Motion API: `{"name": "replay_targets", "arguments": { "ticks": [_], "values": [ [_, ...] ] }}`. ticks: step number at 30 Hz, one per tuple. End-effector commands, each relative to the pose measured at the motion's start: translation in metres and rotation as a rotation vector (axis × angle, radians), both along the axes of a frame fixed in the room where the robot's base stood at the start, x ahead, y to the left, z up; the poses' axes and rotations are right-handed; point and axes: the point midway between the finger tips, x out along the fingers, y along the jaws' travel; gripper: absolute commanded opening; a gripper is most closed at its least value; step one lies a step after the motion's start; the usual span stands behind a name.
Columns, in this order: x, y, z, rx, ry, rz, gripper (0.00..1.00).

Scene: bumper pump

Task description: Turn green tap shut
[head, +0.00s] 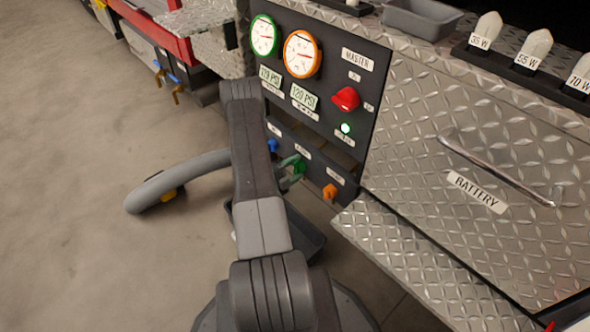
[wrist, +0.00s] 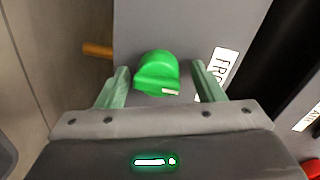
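The green tap (wrist: 157,72) is on the grey panel, between the two fingers of my gripper (wrist: 160,78) in the wrist view. A gap shows between the tap and each finger, so the gripper is open around it and not clamped. In the head view, my gripper (head: 291,172) is at the lower part of the dark panel, and the green tap (head: 299,166) is partly hidden by the fingers. A label starting "FRO" (wrist: 222,68) is right of the tap in the wrist view.
A blue tap (head: 273,145) and an orange tap (head: 330,192) flank the green one. Above are a red master knob (head: 346,98), a green gauge (head: 264,36) and an orange gauge (head: 302,53). A diamond-plate ledge (head: 420,265) juts out at right. Open floor (head: 70,180) lies left.

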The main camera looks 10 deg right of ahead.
Motion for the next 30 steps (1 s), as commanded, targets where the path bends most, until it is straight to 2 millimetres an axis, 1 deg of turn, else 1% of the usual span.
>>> {"name": "replay_targets", "arguments": {
  "ticks": [5,8,11,24,30],
  "values": [
    [-0.001,0.001,-0.001,0.002,0.002,0.001,0.62],
    [-0.003,0.006,0.0,0.001,0.003,0.002,0.62],
    [-0.009,0.016,0.001,0.001,0.004,0.005,0.62],
    [-0.052,0.081,0.007,0.001,0.004,0.006,0.62],
    [-0.067,0.102,0.008,0.0,0.002,0.004,0.62]
  ]
}}
